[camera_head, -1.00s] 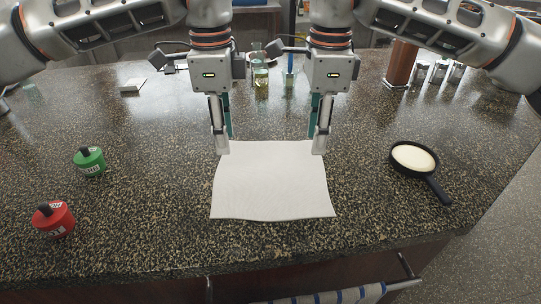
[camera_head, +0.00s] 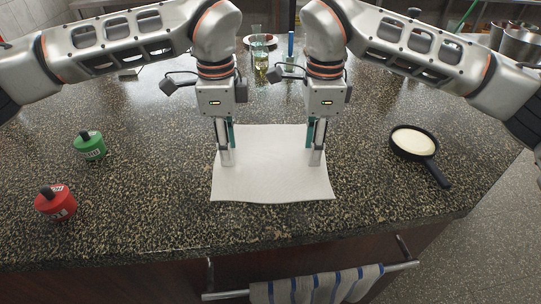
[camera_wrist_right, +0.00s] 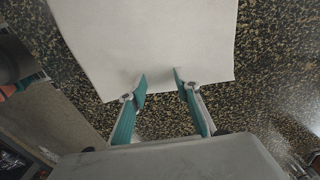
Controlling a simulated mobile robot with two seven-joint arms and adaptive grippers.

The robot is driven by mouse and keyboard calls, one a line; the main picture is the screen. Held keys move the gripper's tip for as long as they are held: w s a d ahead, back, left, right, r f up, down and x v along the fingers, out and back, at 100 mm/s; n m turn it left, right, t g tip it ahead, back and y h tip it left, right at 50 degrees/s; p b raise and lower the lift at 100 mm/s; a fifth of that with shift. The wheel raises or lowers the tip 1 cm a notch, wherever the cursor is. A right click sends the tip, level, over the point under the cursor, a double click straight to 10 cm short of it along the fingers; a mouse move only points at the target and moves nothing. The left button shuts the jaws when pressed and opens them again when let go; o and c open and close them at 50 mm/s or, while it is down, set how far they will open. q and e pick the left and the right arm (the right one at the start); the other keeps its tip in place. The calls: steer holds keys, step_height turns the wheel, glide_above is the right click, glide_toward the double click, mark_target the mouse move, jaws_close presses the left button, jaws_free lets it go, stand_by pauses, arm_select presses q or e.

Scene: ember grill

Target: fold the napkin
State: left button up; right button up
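The white napkin (camera_head: 271,180) lies spread flat on the speckled counter, and its near edge is slightly wavy. My left gripper (camera_head: 228,155) points down over its left part. My right gripper (camera_head: 316,155) points down over its right part. In the right wrist view, the right fingertips (camera_wrist_right: 160,82) stand apart at an edge of the napkin (camera_wrist_right: 150,40), with a gap between them. That gripper looks open. The left fingers are seen nearly edge-on, so their opening and any contact with the cloth cannot be told.
A green canister (camera_head: 90,147) and a red canister (camera_head: 56,202) stand on the left. A black pan (camera_head: 418,148) with pale contents sits on the right. Glasses (camera_head: 260,52) stand behind the grippers. A striped towel (camera_head: 318,287) hangs on a front rail (camera_head: 230,294). Counter beside the napkin is clear.

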arm_select(q)
steer(key=shift+f, duration=0.25)
arm_select(e)
steer(key=shift+f, duration=0.25)
arm_select(q)
steer(key=shift+c, duration=1.3)
arm_select(e)
steer(key=shift+c, duration=1.3)
arm_select(q)
steer(key=shift+f, duration=0.1)
steer(key=c, duration=0.6)
arm_select(e)
steer(key=shift+f, duration=0.1)
steer(key=c, duration=0.6)
arm_select(q)
jaws_close()
arm_select(e)
jaws_close()
arm_select(q)
steer(key=shift+s+f, duration=0.15)
steer(key=shift+f, duration=0.1)
arm_select(e)
steer(key=shift+s+f, duration=0.15)
steer(key=shift+f, duration=0.1)
arm_select(q)
steer(key=shift+r, duration=0.1)
arm_select(e)
steer(key=shift+r, duration=0.1)
